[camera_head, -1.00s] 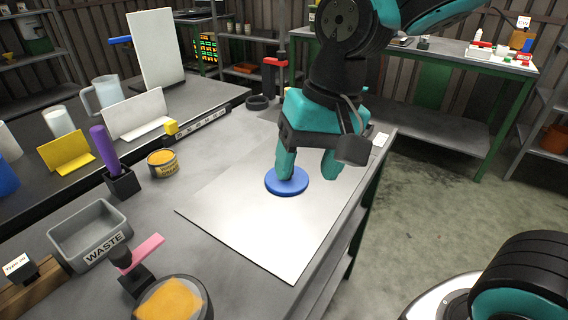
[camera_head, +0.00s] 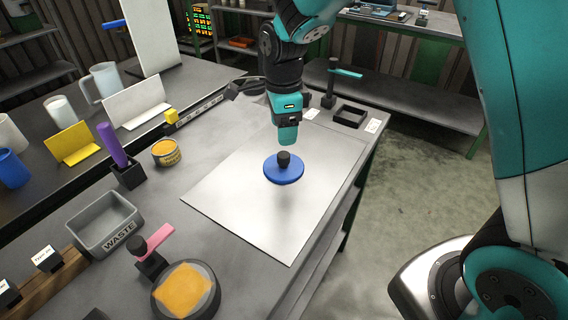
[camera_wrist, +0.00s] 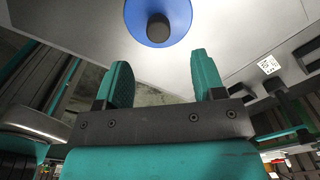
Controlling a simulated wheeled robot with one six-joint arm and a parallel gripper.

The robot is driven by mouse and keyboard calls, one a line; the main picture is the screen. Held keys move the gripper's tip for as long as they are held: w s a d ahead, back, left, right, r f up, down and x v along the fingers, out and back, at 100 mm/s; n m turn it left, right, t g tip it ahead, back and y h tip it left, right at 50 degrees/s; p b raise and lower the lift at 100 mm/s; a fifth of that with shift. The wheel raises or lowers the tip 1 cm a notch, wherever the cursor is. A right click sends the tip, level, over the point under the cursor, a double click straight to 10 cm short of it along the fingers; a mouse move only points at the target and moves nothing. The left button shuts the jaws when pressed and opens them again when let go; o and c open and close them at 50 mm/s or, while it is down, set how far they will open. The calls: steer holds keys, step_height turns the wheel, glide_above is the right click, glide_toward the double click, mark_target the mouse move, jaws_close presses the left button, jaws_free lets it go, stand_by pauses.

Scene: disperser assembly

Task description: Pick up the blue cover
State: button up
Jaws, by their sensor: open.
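The blue cover (camera_head: 284,171) is a round disc with a black knob on top. It lies on the pale metal sheet (camera_head: 225,195) on the workbench. My gripper (camera_head: 287,142) is just behind the cover in the head view, its fingers pointing down. In the wrist view, the cover (camera_wrist: 158,20) is at the top edge, partly cut off, with its knob facing the camera. There my open gripper (camera_wrist: 160,75) has its two teal fingers apart with nothing between them. The knob is beyond the fingertips, roughly in line with the gap.
A grey waste bin (camera_head: 104,224), a purple-handled tool in a black holder (camera_head: 128,174) and a yellow-topped tin (camera_head: 166,153) stand left. A black square tray (camera_head: 350,116) is behind the sheet. The sheet around the cover is clear.

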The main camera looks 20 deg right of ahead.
mark_target(284, 154)
step_height(284, 154, down, 9)
steer(key=shift+s+p, duration=0.1)
steer(key=shift+p, duration=0.3)
jaws_close()
